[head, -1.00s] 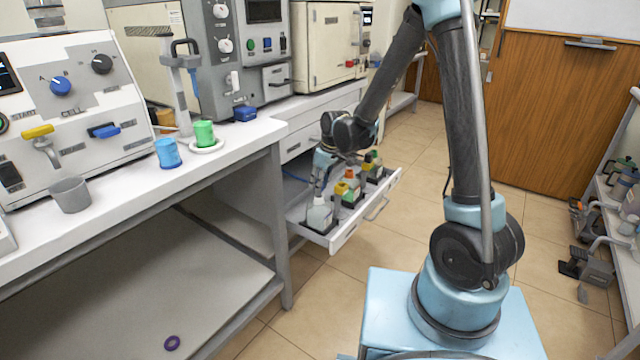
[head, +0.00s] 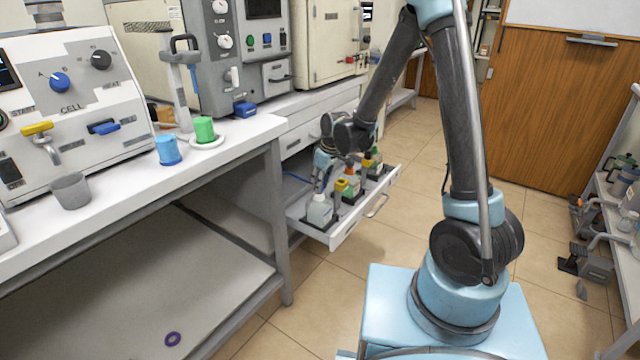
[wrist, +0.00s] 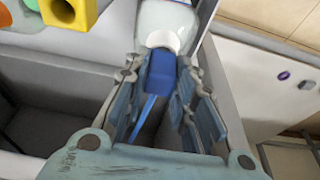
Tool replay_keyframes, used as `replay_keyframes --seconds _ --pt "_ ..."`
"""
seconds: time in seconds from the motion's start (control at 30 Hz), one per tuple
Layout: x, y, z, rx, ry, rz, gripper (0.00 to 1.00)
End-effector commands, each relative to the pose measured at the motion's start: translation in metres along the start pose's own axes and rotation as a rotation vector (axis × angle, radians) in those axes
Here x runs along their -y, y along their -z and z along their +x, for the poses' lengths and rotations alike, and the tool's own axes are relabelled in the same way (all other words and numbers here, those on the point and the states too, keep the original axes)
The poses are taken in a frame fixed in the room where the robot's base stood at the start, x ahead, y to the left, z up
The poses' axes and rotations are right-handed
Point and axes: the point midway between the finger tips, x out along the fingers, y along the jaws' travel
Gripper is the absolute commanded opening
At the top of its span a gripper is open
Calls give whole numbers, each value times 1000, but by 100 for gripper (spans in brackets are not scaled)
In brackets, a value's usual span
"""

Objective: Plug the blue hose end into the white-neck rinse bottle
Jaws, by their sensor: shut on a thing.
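In the wrist view, my gripper (wrist: 160,76) is shut on the blue hose end (wrist: 161,70), with the blue hose (wrist: 144,118) trailing back between the fingers. The hose end lines up with the white neck of the rinse bottle (wrist: 163,40) and appears to meet it; I cannot tell how deep it sits. The bottle's pale body (wrist: 165,17) is at the top of the picture. In the head view, the bottle (head: 319,211) stands in the near end of the open drawer. My gripper (head: 322,180) is just above it, and the hose end is too small to make out.
The open drawer (head: 345,236) also holds a bottle with a yellow top (head: 341,186) and others behind it. In the wrist view a yellow block-like top (wrist: 70,11) is close left of the bottle. The bench (head: 231,146) stands to the left.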

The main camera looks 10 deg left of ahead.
Motion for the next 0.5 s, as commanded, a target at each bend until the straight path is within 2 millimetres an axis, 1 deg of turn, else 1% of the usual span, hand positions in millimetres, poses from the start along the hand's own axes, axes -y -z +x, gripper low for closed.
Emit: replay_keyframes --seconds 0.03,0.07,0.1,0.13,0.17,0.5 --pt "0 0 0 0 0 0 2" --pt "0 0 0 0 0 0 29" --pt "0 0 0 0 0 0 38" --pt "0 0 0 0 0 0 45" --pt "0 0 0 0 0 0 48" --pt "0 0 -1 0 0 0 48"
